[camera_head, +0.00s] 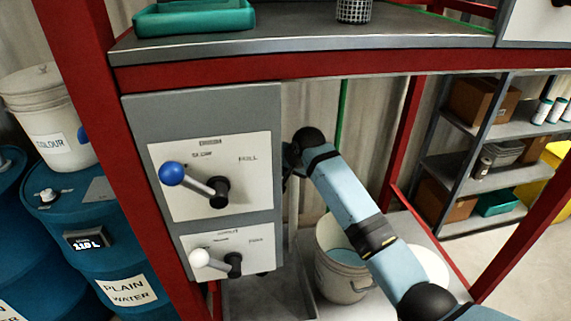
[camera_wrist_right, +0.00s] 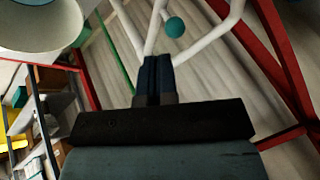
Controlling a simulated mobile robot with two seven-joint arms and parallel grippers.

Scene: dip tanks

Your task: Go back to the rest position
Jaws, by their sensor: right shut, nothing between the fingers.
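My right arm (camera_head: 345,195) reaches in from the lower right in the head view. Its wrist (camera_head: 308,138) is just right of the grey control box, and the gripper beyond it is mostly hidden there. In the right wrist view, my right gripper (camera_wrist_right: 158,64) has its dark fingers together with nothing between them. White pipes (camera_wrist_right: 233,22) and a teal ball (camera_wrist_right: 175,27) show just beyond the fingertips; whether they touch cannot be told. My left gripper is out of view.
The grey control box (camera_head: 262,110) carries a blue-knobbed lever (camera_head: 172,174) and a white-knobbed lever (camera_head: 200,258). A bucket (camera_head: 335,282) stands below the arm. Red frame posts (camera_head: 95,75) and the shelf edge (camera_head: 300,65) bound the space. Blue drums (camera_head: 110,225) stand left.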

